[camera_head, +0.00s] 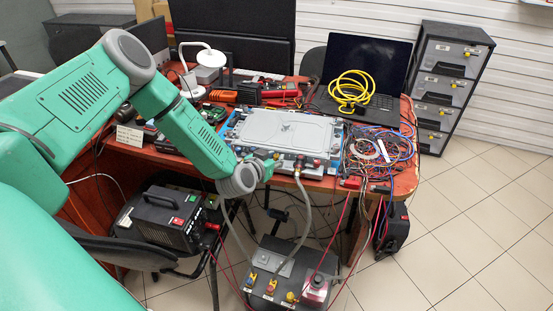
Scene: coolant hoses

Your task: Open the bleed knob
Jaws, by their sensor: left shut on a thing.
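My left arm reaches in from the left, and its gripper (274,164) is at the front edge of the grey-lidded battery pack (282,131) on the red table. It is shut on a small part there, which I take to be the bleed knob; the fingers and wrist hide most of it. A hose (304,205) hangs from a fitting just right of the gripper and runs down to the grey coolant unit (290,274) on the floor. Another hose (231,222) runs up behind my wrist. My right gripper is not in view.
A laptop (367,65) with a coiled yellow cable (349,88) stands behind the pack. Tangled wires (377,150) lie to its right. A black power box (160,216) is below the table.

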